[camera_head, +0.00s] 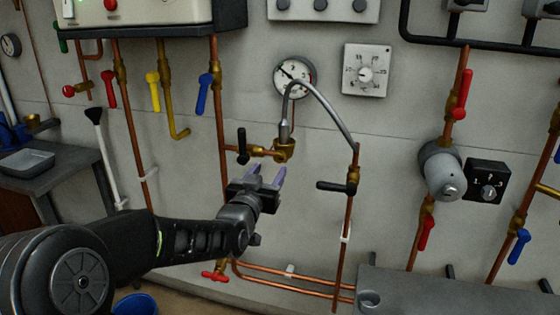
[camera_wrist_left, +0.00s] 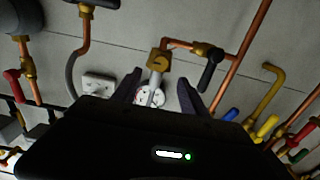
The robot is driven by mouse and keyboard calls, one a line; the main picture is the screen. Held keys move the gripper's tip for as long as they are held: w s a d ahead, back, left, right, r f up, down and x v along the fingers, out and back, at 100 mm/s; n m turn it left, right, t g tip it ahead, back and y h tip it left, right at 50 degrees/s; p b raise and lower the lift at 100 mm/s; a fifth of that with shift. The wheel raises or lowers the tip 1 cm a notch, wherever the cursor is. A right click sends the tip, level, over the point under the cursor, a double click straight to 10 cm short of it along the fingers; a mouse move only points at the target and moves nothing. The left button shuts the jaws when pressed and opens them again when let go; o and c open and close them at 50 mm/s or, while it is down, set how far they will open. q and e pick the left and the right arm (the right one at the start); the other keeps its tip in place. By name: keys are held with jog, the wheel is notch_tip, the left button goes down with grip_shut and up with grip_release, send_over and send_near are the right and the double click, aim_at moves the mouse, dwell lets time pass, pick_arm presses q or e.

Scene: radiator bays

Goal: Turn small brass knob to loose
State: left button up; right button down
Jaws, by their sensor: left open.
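A brass fitting (camera_head: 284,151) sits where the grey braided hose (camera_head: 322,98) meets a short copper pipe, below the round gauge. I cannot clearly tell a separate small brass knob on it. The fitting also shows in the left wrist view (camera_wrist_left: 158,62), ahead of and between the two fingers. My left gripper (camera_head: 266,174) is open and empty, just below the fitting in the head view. Its dark fingers (camera_wrist_left: 160,86) stand apart in the wrist view. No contact with the fitting shows. My right gripper is in neither view.
A black lever (camera_head: 242,146) is left of the fitting, and another black lever (camera_head: 336,186) is at lower right. The pressure gauge (camera_head: 293,76) and white dial (camera_head: 366,70) are above. Copper pipes flank the gripper. A blue bucket (camera_head: 135,305) stands below my arm.

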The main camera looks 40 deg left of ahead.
aim_at(279, 158)
pick_arm(q)
jog(key=p+x, duration=0.1)
jog(key=x, duration=0.6)
jog(key=shift+w+a, duration=0.15)
jog(key=shift+w, duration=0.2)
grip_shut()
